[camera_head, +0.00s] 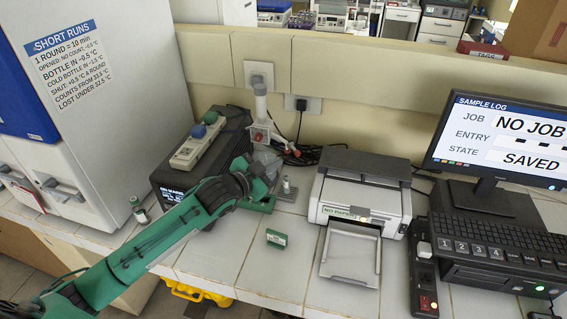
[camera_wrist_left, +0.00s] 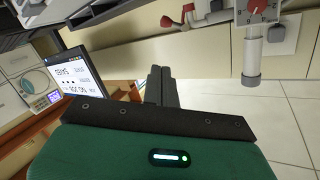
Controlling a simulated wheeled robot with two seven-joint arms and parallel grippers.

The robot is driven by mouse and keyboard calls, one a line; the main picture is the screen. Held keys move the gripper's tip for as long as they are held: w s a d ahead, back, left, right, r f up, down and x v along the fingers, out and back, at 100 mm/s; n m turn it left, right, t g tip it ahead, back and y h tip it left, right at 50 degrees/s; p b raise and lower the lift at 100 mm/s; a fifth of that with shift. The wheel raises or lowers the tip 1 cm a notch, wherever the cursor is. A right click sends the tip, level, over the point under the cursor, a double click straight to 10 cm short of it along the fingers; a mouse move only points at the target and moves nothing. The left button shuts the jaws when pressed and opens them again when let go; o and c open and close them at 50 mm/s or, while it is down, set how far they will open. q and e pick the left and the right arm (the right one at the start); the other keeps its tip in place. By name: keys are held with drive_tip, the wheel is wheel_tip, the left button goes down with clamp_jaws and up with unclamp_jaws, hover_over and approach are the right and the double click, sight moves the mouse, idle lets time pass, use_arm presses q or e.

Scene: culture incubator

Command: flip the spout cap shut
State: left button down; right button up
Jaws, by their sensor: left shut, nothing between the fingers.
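I cannot make out a spout cap for certain in either view. An upright pale pipe with a grey top (camera_head: 260,92) stands at the wall over a red-marked fitting; a similar pipe shows at the upper right of the left wrist view (camera_wrist_left: 252,50). My left gripper (camera_wrist_left: 160,75) has its dark fingers together and empty, apart from that pipe in the wrist picture. In the head view its green body is by the black box, partly hiding its own fingers. A small metallic piece (camera_head: 287,188) stands just right of it. My right gripper is out of view.
A black box (camera_head: 178,182) with a grey-green device (camera_head: 200,142) on it stands left of the gripper. A printer (camera_head: 363,200), a small green block (camera_head: 276,238) and a monitor (camera_head: 500,150) are to the right. Cables lie along the wall. The tiled counter in front is partly clear.

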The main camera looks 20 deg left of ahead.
use_arm(q)
drive_tip(key=v, duration=0.3)
drive_tip(key=shift+s+d+r, duration=0.1)
drive_tip(key=shift+d+r, duration=0.1)
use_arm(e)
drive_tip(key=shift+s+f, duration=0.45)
